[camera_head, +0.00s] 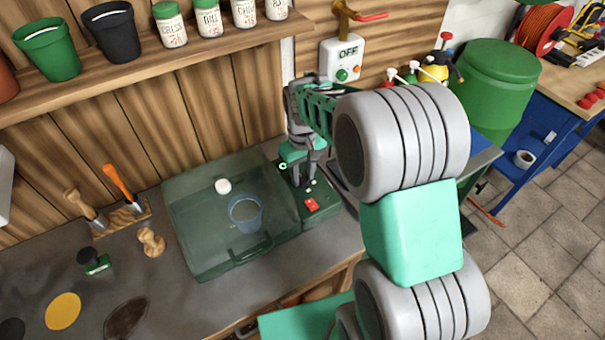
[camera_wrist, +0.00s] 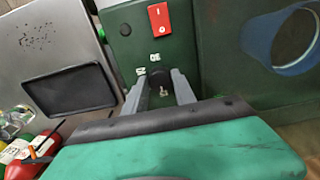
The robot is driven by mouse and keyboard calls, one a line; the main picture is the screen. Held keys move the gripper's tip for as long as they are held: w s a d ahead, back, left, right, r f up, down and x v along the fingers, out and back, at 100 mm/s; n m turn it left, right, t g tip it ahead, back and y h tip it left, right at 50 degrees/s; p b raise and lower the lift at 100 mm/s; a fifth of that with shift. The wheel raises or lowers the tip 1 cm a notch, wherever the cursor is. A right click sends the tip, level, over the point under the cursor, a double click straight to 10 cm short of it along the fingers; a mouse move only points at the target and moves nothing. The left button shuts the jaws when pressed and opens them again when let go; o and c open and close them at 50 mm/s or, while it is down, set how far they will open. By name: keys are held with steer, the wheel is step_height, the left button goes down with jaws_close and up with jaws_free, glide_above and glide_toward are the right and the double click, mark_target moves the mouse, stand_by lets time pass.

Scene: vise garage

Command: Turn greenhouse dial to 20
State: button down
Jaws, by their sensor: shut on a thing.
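The greenhouse (camera_head: 190,240) is a clear green box on the grey bench, with a dark green control panel (camera_head: 322,208) on its right side. In the wrist view the panel (camera_wrist: 130,45) carries a red switch (camera_wrist: 159,17) and a small dark dial (camera_wrist: 160,75) below it. My gripper (camera_wrist: 161,84) is shut on the dial, one grey finger on each side. Small white number marks (camera_wrist: 154,57) show just above the dial, too small to read surely. In the head view my gripper (camera_head: 311,178) hides the dial.
A shelf with pots and jars hangs above. An OFF switch box (camera_head: 343,60) is on the wall behind my arm.

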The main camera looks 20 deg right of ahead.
mark_target(302, 178)
steer(key=shift+m, duration=0.4)
steer(key=m+b, duration=0.1)
steer(key=m, duration=0.3)
steer(key=shift+m, duration=0.4)
steer(key=m, duration=0.6)
steer(key=shift+b, duration=0.4)
steer(key=c, duration=1)
jaws_free()
step_height(302, 178, up, 8)
steer(key=shift+f+b, duration=0.1)
steer(key=shift+b, duration=0.45)
